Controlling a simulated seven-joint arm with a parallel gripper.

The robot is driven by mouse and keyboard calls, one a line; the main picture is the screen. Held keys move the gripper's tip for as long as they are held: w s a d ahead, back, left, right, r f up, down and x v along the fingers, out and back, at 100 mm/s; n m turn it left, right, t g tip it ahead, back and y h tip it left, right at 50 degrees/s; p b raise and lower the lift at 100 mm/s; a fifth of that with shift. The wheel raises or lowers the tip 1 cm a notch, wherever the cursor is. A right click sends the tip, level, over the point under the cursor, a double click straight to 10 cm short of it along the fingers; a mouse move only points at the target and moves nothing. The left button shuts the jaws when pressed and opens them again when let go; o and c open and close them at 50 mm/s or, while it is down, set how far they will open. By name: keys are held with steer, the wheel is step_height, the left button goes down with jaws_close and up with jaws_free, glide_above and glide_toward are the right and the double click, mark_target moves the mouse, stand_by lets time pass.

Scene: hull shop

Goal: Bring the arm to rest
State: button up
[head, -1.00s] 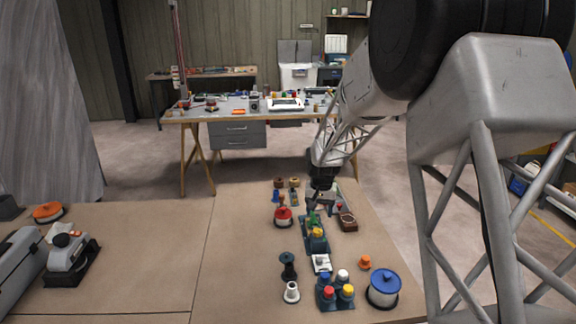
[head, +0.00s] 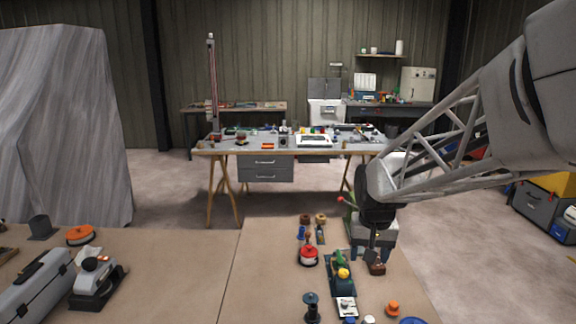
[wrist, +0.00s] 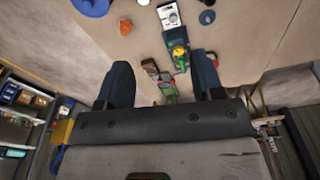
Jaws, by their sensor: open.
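My gripper (head: 371,257) hangs above the right part of the near bench (head: 190,265), pointing down. In the wrist view my gripper (wrist: 163,82) has its two dark blue fingers wide apart with nothing held between them. Below and beyond the fingers is a dark blue-green tray (wrist: 176,40) holding a green and a yellow piece; the tray (head: 342,288) also shows just left of the gripper in the head view. My arm reaches in from the right.
A red-and-white round container (head: 309,256), a dark spool (head: 312,306) and an orange knob (head: 393,308) stand on the bench. A grey toolbox (head: 38,285) and a sander-like tool (head: 98,280) lie at left. The bench's middle is clear. A cluttered worktable (head: 270,145) stands behind.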

steer(key=s+r+n+t, duration=0.1)
steer(key=s+r, duration=0.1)
steer(key=s, duration=2.2)
steer(key=shift+s+r+n, duration=0.15)
steer(key=shift+s+n, duration=0.15)
steer(key=shift+s, duration=0.05)
